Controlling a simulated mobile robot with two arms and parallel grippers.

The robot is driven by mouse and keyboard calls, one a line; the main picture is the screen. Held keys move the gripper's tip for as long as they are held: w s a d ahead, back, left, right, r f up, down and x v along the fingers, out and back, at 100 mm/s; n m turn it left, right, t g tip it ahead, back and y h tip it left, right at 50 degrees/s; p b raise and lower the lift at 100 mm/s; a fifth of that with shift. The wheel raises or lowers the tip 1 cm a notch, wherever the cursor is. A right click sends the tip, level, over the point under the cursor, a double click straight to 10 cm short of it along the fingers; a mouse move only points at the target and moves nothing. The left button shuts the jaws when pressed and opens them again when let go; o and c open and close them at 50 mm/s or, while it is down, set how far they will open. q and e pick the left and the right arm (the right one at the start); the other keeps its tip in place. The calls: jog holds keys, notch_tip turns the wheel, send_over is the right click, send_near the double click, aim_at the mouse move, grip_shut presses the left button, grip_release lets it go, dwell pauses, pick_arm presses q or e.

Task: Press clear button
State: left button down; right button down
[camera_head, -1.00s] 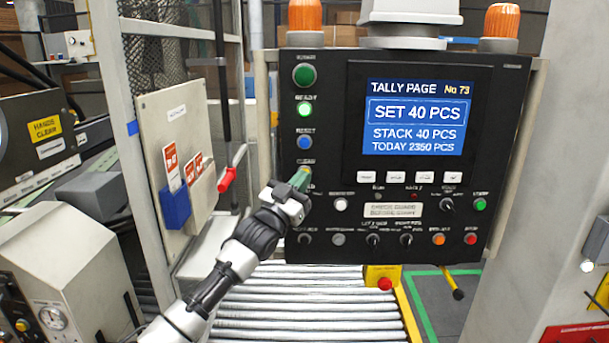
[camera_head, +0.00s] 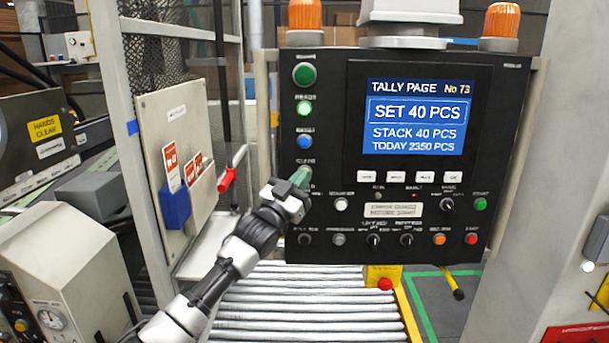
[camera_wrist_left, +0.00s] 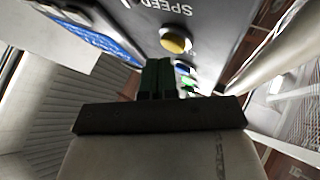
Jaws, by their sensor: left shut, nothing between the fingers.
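The black control panel (camera_head: 330,100) faces me, with a column of buttons at its left side. The CLEAR label sits below the blue reset button (camera_head: 305,142). My left gripper (camera_head: 303,173) is shut and empty, its green fingertips just under that label. The fingers cover the clear button, so I cannot tell whether they touch it. In the left wrist view the shut dark green fingers (camera_wrist_left: 157,76) point at the panel face, close to a pale yellow button (camera_wrist_left: 175,40). The screen (camera_head: 416,117) reads SET 40 PCS, STACK 40 PCS, TODAY 2350 PCS. My right gripper is not in view.
A green button (camera_head: 304,75) and a lit green ready button (camera_head: 305,108) sit above reset. A white button (camera_head: 341,204) and several knobs lie right of and below the gripper. A red lever handle (camera_head: 227,180) stands left. A roller conveyor (camera_head: 310,300) runs below.

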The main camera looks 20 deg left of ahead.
pick_arm(q)
jog(key=shift+w+a, duration=0.15)
jog(key=shift+w, duration=0.2)
dwell(0.5)
dwell(0.3)
jog(key=shift+s+d, duration=0.25)
jog(key=shift+s, duration=0.55)
jog(key=shift+s+d+p, duration=0.25)
jog(key=shift+s+p, duration=0.2)
jog(key=shift+s, duration=0.35)
jog(key=shift+s+d+p, duration=0.2)
jog(key=shift+s+p, duration=0.3)
jog(key=shift+s, duration=0.25)
jog(key=shift+s+d+p, duration=0.25)
jog(key=shift+s+p, duration=0.2)
jog(key=shift+s, duration=0.35)
